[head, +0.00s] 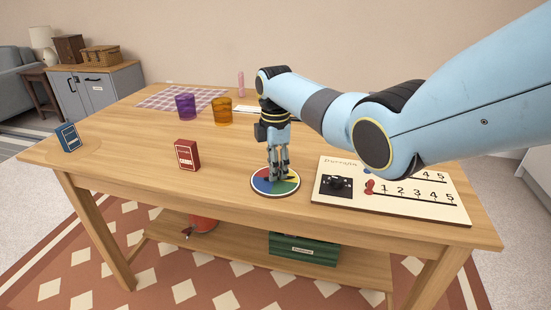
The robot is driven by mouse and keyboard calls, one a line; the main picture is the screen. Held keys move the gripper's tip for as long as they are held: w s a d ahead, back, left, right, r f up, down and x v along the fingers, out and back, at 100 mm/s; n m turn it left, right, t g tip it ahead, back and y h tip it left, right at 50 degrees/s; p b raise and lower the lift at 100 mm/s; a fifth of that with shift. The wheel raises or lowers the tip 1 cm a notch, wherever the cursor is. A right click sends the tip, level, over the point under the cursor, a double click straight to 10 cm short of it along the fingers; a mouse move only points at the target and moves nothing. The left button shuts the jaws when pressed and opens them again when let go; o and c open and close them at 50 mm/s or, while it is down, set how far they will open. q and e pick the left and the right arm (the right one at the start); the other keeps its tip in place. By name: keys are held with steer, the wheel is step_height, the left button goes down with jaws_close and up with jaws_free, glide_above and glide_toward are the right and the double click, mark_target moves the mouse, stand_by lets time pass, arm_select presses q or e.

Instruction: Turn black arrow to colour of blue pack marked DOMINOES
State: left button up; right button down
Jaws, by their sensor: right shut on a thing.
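The blue pack (68,137) stands at the left end of the wooden table on a round light wooden patch; its lettering is too small to read. A round spinner disc (258,187) with red, yellow, green and blue sectors lies near the table's front edge. My right gripper (278,178) points straight down over the disc's middle, shut on the black arrow. The fingers hide most of the arrow, so I cannot tell which colour it points to. My left gripper is not in view.
A red pack (187,155) stands left of the disc. A purple cup (185,106) and an amber cup (222,111) stand behind. The table between the packs is clear.

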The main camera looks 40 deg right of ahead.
steer(key=m+p, duration=0.1)
steer(key=m, duration=0.1)
steer(key=shift+r+m+p, duration=0.15)
steer(key=shift+m+p, duration=0.15)
steer(key=shift+m, duration=0.1)
steer(key=m+p, duration=0.1)
steer(key=m, duration=0.2)
steer(key=shift+m, duration=0.3)
steer(key=m+p, duration=0.1)
steer(key=m, duration=0.2)
steer(key=shift+m, duration=0.3)
steer(key=m, duration=0.3)
steer(key=shift+m+p, duration=0.4)
steer(key=m, duration=0.8)
steer(key=shift+p, duration=0.35)
steer(key=m, duration=0.4)
steer(key=shift+m, duration=0.3)
steer(key=m, duration=0.4)
steer(key=shift+m, duration=0.3)
